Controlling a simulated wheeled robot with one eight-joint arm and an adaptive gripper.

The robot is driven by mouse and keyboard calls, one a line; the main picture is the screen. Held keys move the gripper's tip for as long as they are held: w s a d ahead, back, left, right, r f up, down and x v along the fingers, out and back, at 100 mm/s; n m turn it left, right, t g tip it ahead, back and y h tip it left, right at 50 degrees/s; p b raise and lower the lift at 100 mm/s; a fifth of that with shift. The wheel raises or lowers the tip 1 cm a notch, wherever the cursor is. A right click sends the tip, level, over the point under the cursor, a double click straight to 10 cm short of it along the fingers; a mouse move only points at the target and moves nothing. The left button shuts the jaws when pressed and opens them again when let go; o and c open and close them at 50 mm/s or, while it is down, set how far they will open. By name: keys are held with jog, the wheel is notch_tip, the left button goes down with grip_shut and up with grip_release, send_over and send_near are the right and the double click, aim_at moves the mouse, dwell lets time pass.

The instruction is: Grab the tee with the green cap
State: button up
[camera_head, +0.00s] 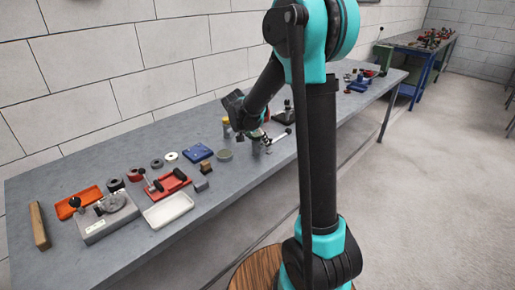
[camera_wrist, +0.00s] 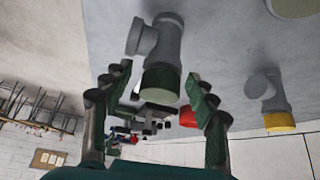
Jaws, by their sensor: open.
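The tee with the green cap (camera_wrist: 168,48) is a grey pipe tee with a side branch, in the upper middle of the wrist view. Its green cap (camera_wrist: 160,82) points towards my gripper (camera_wrist: 160,90). The two fingers are open, one on each side of the cap, and appear apart from it. In the head view my gripper (camera_head: 253,131) is low over the bench, and the tee there is small and mostly hidden. A second grey tee (camera_wrist: 265,88) with a yellow cap (camera_wrist: 279,121) stands to the right, outside the fingers, in the wrist view.
The long grey bench (camera_head: 120,250) runs along a white block wall. An orange tray (camera_head: 79,202), a white tray (camera_head: 168,210), a red fixture (camera_head: 167,187) and a blue block (camera_head: 198,152) lie left of my gripper. More parts stand farther right.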

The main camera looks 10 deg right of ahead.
jog(key=shift+x, duration=1.15)
jog(key=shift+c, duration=0.6)
grip_shut()
